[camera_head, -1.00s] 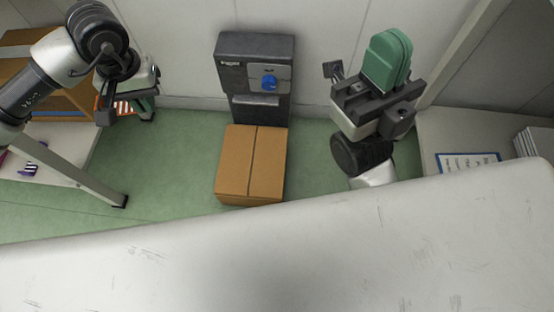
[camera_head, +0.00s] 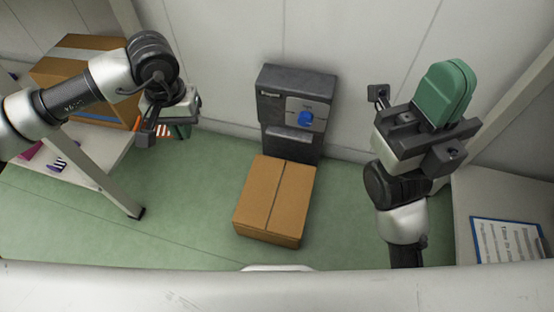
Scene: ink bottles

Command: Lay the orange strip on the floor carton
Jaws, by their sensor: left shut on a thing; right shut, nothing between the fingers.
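The floor carton (camera_head: 276,197) is a closed brown box with a seam along its top. It stands on the green floor in the middle of the view, and its top is bare. My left gripper (camera_head: 168,122) is above the floor at the upper left, left of the carton and apart from it. It is shut on the orange strip (camera_head: 164,130), which has white stripes and is mostly hidden by the gripper. My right gripper (camera_head: 432,128) is right of the carton, shut and empty, with a green part at its top.
A dark dispenser with a blue knob (camera_head: 305,117) stands behind the carton against the wall. A clipboard (camera_head: 508,241) lies at right.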

